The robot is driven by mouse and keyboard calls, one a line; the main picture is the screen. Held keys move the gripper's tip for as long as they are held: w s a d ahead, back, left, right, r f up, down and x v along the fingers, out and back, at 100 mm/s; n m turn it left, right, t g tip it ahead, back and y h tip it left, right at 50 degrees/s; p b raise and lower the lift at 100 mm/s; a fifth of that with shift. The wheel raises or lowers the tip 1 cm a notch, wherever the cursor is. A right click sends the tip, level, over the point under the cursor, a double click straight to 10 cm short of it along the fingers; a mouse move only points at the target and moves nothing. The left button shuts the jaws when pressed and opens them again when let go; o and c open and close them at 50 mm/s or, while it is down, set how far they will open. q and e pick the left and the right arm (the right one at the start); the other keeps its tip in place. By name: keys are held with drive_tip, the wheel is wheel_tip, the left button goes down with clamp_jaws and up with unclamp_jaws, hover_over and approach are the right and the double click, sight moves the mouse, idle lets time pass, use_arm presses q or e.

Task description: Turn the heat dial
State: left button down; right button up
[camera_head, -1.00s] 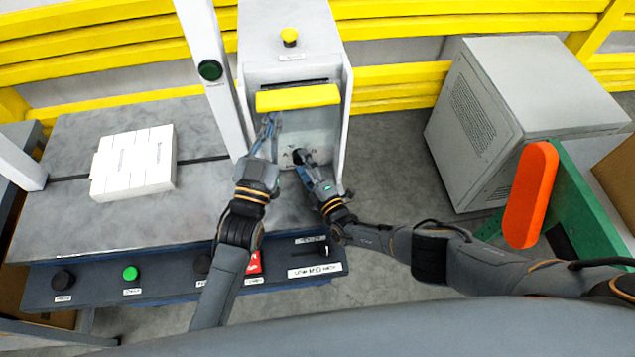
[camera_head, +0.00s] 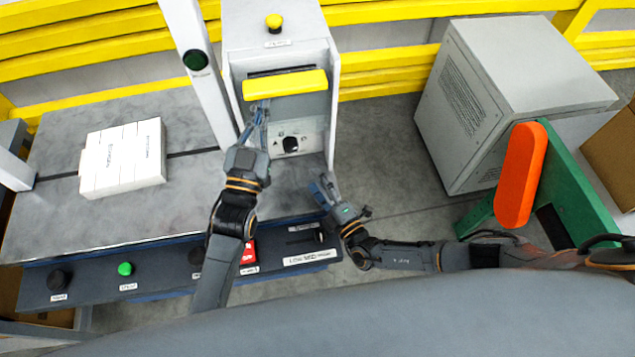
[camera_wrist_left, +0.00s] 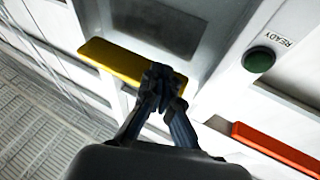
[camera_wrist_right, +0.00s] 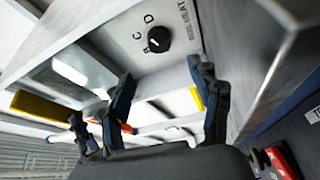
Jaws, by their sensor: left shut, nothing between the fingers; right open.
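The heat dial (camera_head: 290,144) is a black round knob on the white panel inside the grey box, below the yellow bar. In the right wrist view the heat dial (camera_wrist_right: 157,40) shows a white pointer mark, with letters such as C and D around it and the word HEAT beside it. My right gripper (camera_head: 323,184) is open and empty, apart from the dial, below and right of it. My left gripper (camera_head: 258,106) is shut and empty at the left end of the yellow bar (camera_head: 285,84). In the left wrist view its closed fingertips (camera_wrist_left: 162,76) overlap the bar; contact is unclear.
A yellow button (camera_head: 274,22) tops the box. A green READY button (camera_head: 195,60) is on the white post. A console (camera_head: 100,290) with several buttons runs along the front. White cartons (camera_head: 122,158) lie on the table. A grey cabinet (camera_head: 500,95) stands right.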

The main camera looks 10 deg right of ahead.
sight(292, 149)
drive_tip(key=h, duration=0.1)
drive_tip(key=n+g+h, duration=0.1)
drive_tip(key=shift+a+f+h, duration=0.2)
drive_tip(key=shift+f+h, duration=0.1)
drive_tip(key=n, duration=0.1)
drive_tip(key=n+g+h, duration=0.1)
drive_tip(key=shift+s+a+r+n, duration=0.1)
drive_tip(key=shift+a+r+n, duration=0.15)
drive_tip(key=shift+n, duration=0.15)
drive_tip(key=r+n+g, duration=0.1)
drive_tip(key=r+n, duration=0.1)
drive_tip(key=shift+a+n, duration=0.1)
drive_tip(key=shift+n, duration=0.3)
drive_tip(key=w+a+n, duration=0.1)
drive_tip(key=w, duration=0.2)
drive_tip(key=w+a+n, duration=0.1)
drive_tip(key=w, duration=0.3)
drive_tip(key=w+a+n+y, duration=0.1)
drive_tip(key=w, duration=0.3)
drive_tip(key=shift+a+f, duration=0.2)
drive_tip(key=shift+f, duration=0.2)
drive_tip(key=shift+c, duration=0.2)
drive_tip(key=c, duration=1.1)
